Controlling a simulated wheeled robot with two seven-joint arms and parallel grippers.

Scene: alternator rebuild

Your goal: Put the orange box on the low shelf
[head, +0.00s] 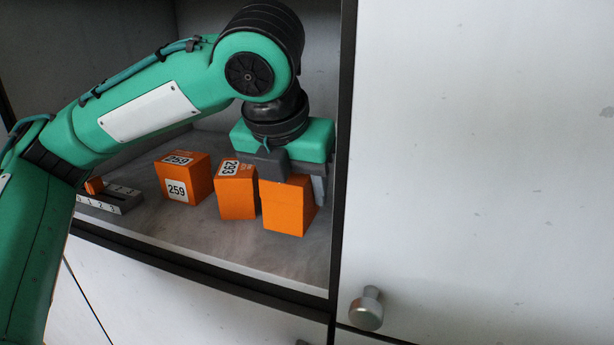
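Three orange boxes stand in an open grey compartment in the head view. The right-hand orange box (287,210) is upright under my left gripper (293,177). The gripper points down, with its grey fingers at the box's upper sides. It looks shut on this box, with no clear gap, though the inner finger faces are hidden. I cannot tell whether the box's underside touches the shelf floor. The middle orange box (238,197), labelled 293, stands close to its left. The left orange box (175,190), labelled 259, stands farther left. My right gripper is not in view.
The shelf floor (240,251) is bare in front of the boxes. A grey numbered block (112,203) with a small orange piece (94,185) lies at the left. A dark upright edge (341,150) bounds the compartment closely on the right. A pale door (480,170) has a round knob (367,309).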

